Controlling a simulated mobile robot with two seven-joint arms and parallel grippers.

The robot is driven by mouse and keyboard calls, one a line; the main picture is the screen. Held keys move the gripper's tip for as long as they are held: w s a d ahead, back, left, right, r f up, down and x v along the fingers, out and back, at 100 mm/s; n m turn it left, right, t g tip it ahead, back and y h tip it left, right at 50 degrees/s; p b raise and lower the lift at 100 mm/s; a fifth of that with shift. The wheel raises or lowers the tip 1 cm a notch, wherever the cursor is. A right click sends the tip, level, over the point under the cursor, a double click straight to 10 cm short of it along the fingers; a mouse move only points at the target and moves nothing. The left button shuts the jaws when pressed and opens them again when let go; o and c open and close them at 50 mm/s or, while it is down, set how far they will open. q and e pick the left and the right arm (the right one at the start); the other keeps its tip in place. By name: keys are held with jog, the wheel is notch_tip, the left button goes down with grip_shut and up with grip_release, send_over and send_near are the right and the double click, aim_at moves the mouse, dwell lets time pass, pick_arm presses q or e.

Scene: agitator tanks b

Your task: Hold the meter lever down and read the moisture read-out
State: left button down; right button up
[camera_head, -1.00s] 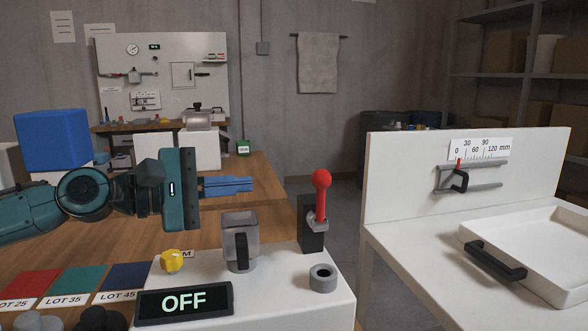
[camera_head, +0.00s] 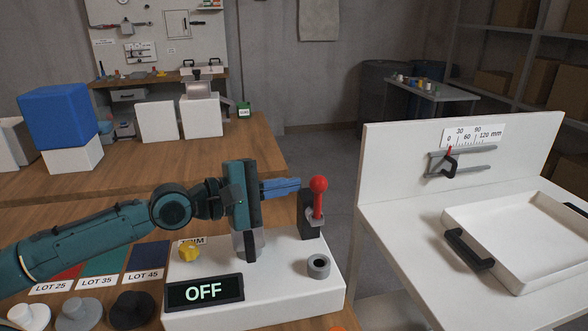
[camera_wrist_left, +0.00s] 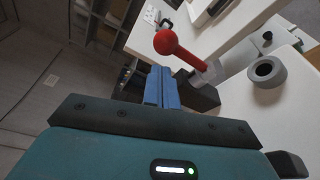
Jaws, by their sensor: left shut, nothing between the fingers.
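The moisture meter is a white box (camera_head: 290,285) on the wooden table. Its read-out (camera_head: 204,291) shows "OFF". A red-knobbed lever (camera_head: 318,198) stands upright at its back right. My left gripper (camera_head: 298,184) is shut and empty, with its blue fingertips just left of the lever, near the knob's height. In the left wrist view the fingers (camera_wrist_left: 162,88) point toward the lever's red knob (camera_wrist_left: 166,42) and show a small gap from it. A grey cup (camera_head: 247,247) on the meter is mostly hidden behind my gripper. My right gripper is not in view.
A yellow trim knob (camera_head: 189,252) and a grey ring (camera_head: 318,265) are on the meter. Lot cards (camera_head: 147,256) and several round weights (camera_head: 130,309) lie left. A white bench with a tray (camera_head: 520,245) stands right.

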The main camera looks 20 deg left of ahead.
aim_at(316, 191)
pick_arm(q)
jog(key=shift+x, duration=0.95)
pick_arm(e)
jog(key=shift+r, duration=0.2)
pick_arm(q)
jog(key=shift+s+d+r+m, duration=0.1)
jog(key=shift+s+d+m, duration=0.1)
jog(key=shift+s+m, duration=0.35)
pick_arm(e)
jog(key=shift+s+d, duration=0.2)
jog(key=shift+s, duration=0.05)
pick_arm(q)
jog(key=m, duration=0.1)
jog(key=s+d+m+t+p, duration=0.1)
jog(key=m, duration=0.1)
jog(key=s+m+p, duration=0.1)
jog(key=m, duration=0.1)
jog(key=shift+s+d+h, duration=0.2)
jog(key=shift+d+h, duration=0.2)
jog(key=shift+s+d+f+p, duration=0.2)
jog(key=shift+s+p, duration=0.1)
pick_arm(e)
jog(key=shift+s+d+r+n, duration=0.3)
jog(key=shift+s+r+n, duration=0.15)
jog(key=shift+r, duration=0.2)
pick_arm(q)
jog(key=shift+s+d+f, duration=0.1)
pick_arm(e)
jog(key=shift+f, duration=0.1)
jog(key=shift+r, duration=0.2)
